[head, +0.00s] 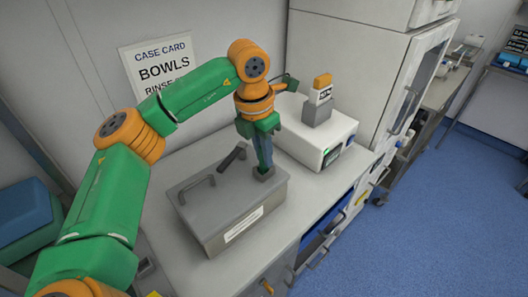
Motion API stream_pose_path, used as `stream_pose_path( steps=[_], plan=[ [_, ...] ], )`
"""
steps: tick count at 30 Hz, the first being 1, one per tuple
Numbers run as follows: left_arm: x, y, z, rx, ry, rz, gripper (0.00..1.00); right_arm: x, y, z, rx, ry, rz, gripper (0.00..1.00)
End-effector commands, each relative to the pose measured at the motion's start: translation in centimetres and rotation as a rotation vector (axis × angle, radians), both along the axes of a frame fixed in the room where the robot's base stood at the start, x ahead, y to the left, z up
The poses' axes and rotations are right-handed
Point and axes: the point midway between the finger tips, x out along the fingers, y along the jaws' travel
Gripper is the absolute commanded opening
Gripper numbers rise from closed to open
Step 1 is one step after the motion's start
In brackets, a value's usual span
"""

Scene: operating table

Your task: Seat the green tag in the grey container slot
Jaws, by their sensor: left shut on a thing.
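The grey container (225,205) is a lidded box with a white label on its front and handles on its lid, standing on the counter. A small dark grey slot block (264,175) sits at its right end. My left gripper (264,162) points straight down over this block, its fingertips at or just above the block's top. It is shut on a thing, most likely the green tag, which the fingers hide. I cannot tell whether the tag is inside the slot. My right gripper is out of view.
A white machine (308,143) behind the container carries a grey holder (317,111) with an orange-topped white tag (322,86). A case card (160,65) reading "BOWLS" hangs on the wall. A tall grey cabinet (340,55) stands at the back. Counter is clear in front.

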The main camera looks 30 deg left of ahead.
Motion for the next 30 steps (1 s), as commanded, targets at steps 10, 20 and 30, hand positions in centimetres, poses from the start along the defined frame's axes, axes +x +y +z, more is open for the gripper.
stream_pose_path(
  steps=[10, 20, 30],
  plan=[
    [0.0, 0.0, -0.6, 0.000, -0.001, 0.000, 0.00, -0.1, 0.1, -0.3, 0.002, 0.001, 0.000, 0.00],
    [0.0, -0.1, -0.5, 0.000, -0.001, 0.000, 0.48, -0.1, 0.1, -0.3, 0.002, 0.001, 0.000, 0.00],
    [-0.3, 0.0, 2.9, -0.001, -0.007, -0.001, 0.48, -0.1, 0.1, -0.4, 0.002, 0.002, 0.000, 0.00]
  ],
)
